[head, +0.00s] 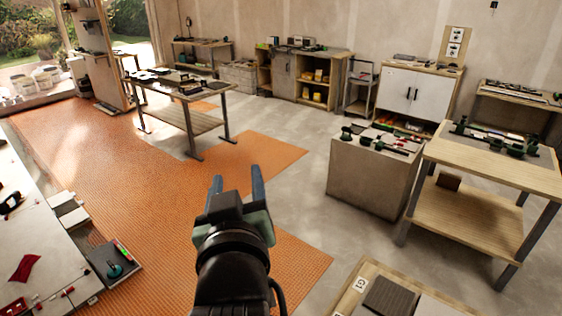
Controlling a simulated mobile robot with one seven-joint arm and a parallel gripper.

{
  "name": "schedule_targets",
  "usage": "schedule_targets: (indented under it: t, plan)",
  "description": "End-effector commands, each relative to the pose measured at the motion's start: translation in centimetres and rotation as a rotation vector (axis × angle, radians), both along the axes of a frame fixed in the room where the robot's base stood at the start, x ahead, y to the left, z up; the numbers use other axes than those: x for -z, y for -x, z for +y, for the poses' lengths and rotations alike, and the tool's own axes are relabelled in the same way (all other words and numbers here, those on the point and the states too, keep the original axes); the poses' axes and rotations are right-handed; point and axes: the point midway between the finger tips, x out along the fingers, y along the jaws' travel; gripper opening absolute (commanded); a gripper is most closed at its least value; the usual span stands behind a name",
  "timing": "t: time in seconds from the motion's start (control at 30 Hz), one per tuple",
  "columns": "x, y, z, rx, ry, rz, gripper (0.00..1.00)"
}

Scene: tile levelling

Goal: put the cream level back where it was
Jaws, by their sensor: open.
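My gripper (237,186) is in the lower middle of the head view. Its two fingers are apart, with nothing between them, and they point away over the orange floor. I cannot make out a cream level anywhere in this view. Small tools lie on several tables and benches, too small or far away to tell apart. Dark green and black tools (497,139) lie on the wooden table at the right. More tools lie on the grey block (366,180) beside it.
A wooden table (480,217) with a lower shelf stands at the right. A dark-topped table (179,95) stands further back. A white worktop (38,240) fills the left edge. A wooden board (345,304) is at the bottom right. Bare grey floor (290,197) lies between.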

Motion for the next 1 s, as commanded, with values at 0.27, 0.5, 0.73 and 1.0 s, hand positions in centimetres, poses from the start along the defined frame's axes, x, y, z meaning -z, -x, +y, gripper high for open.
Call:
schedule_targets:
  t: [0.27, 0.5, 0.73, 1.0]
  plan:
    - [-22.3, 8.5, -5.1, 0.046, -0.213, -0.668, 0.57]
    - [-27.5, 13.5, -6.3, 0.03, -0.264, -0.874, 0.57]
    - [-27.6, 13.5, -6.3, 0.03, -0.266, -0.876, 0.57]
    - [-26.3, 13.5, -6.2, 0.028, -0.266, -0.873, 0.57]
